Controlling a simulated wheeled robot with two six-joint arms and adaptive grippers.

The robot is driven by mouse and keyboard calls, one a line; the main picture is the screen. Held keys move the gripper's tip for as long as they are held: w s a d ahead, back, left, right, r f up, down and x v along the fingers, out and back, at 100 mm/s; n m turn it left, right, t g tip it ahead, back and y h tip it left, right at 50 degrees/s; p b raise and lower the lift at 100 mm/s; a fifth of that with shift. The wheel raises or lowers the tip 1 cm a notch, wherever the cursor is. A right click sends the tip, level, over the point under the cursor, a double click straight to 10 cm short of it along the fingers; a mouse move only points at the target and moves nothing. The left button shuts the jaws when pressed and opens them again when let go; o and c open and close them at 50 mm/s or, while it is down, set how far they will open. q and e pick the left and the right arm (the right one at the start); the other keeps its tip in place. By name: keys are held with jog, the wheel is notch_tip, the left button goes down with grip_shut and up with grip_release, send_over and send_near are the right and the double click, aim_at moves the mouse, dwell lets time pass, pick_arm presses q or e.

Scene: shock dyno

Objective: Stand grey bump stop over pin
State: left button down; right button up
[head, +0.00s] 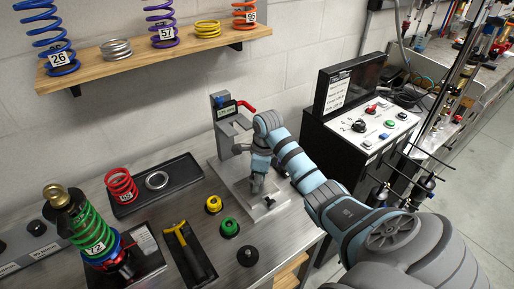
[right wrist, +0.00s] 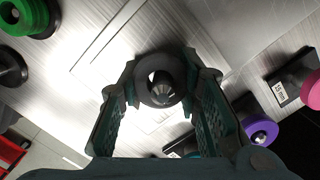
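My right gripper (head: 257,184) points down over the pale base plate of the press stand in the head view. In the right wrist view its fingertips (right wrist: 160,88) sit on both sides of the grey bump stop (right wrist: 146,93), a dark grey ring, and appear to touch it. A dark, shiny rounded pin tip (right wrist: 161,84) shows inside the ring's opening, so the ring looks to be around the pin. How far down the ring sits cannot be told. In the head view the gripper hides the ring and pin. My left gripper is not in view.
Yellow (head: 213,204), green (head: 229,227) and black (head: 247,256) bump stops stand on the bench left of the press. A purple one (right wrist: 260,132) shows in the right wrist view. The press column (head: 222,120) with a red lever (head: 247,107) rises behind my gripper.

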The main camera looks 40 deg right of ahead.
jog(key=o, duration=0.5)
jog(key=shift+o, duration=0.2)
jog(key=shift+r, duration=0.1)
